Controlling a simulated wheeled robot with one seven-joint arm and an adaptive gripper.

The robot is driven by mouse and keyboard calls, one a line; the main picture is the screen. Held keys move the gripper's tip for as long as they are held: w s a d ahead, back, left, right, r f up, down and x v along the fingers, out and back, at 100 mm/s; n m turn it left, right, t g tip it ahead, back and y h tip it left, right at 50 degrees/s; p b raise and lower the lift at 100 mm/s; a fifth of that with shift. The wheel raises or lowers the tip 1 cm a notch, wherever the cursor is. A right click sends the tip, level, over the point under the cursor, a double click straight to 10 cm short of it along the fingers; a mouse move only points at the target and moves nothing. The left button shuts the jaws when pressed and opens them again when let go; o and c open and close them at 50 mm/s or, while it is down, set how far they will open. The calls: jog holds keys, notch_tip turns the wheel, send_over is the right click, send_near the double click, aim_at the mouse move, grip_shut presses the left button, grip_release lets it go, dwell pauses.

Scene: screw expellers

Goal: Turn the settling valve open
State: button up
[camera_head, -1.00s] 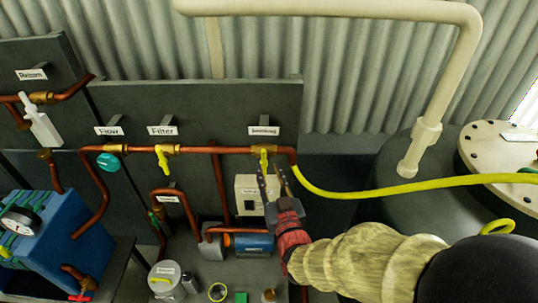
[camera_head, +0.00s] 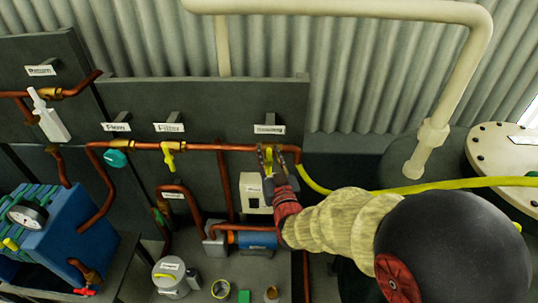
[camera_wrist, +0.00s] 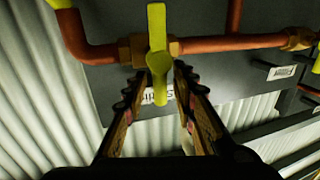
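The settling valve has a yellow lever handle (camera_wrist: 158,55) on a brass body in the copper pipe, under a label (camera_head: 269,129) in the head view. In the wrist view the lever lies across the pipe, with its lower end between the fingertips. My gripper (camera_head: 271,152) is at the valve in the head view; it also shows in the wrist view (camera_wrist: 152,85). Its two fingers are apart, one on each side of the lever, with gaps visible. In the head view the fingers partly hide the lever (camera_head: 268,162).
The filter valve (camera_head: 168,157) with a yellow lever and the flow valve (camera_head: 116,158) with a teal knob sit left on the same pipe. A yellow hose (camera_head: 420,188) runs right. A white box (camera_head: 252,205) is below the valve, and the dark panel (camera_head: 215,105) is behind.

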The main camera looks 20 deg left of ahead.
jog(key=shift+c, duration=1.2)
jog(key=c, duration=0.4)
jog(key=shift+n, duration=0.3)
jog(key=shift+s+a+f+n+g+h+p, duration=0.2)
jog(key=shift+a+f+n+h+p, duration=0.45)
jog(key=shift+n+p, duration=1.55)
jog(key=shift+s+a+f+n+g+h+p, duration=0.1)
jog(key=shift+a+f+n+g+h+p, duration=0.2)
jog(key=shift+n+h+p, duration=1.25)
jog(key=shift+s+a+f+n+g+h+p, duration=0.15)
jog(key=shift+a+f+n+p, duration=0.4)
jog(key=shift+n+p, duration=2.2)
jog(key=shift+f+n+b, duration=0.1)
jog(key=shift+n+b, duration=0.65)
jog(key=shift+n, duration=0.05)
